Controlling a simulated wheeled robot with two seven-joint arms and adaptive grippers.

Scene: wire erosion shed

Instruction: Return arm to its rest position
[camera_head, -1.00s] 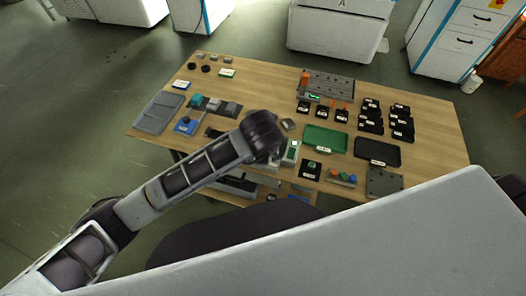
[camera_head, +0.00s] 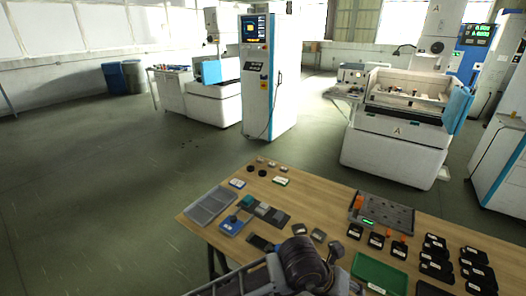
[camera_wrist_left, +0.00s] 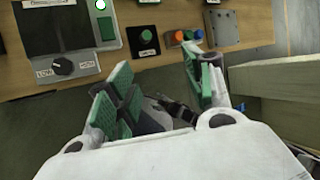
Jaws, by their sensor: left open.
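My left arm comes up from the bottom edge of the head view, its dark wrist joint (camera_head: 303,262) over the near part of the wooden table (camera_head: 330,195). In the left wrist view my left gripper (camera_wrist_left: 158,70) is open, with its green-padded fingers spread apart. Nothing is held between them. The gripper is by the table's near edge, beside a black block with a green button (camera_wrist_left: 146,38) and a box with coloured buttons (camera_wrist_left: 186,40). My right gripper is not in view.
A grey tray (camera_head: 210,206), a green tray (camera_head: 380,272), a grey fixture plate (camera_head: 385,213) and several black blocks cover the table. A knob panel (camera_wrist_left: 62,68) lies left of the fingers in the wrist view. Machines stand beyond; the floor at left is clear.

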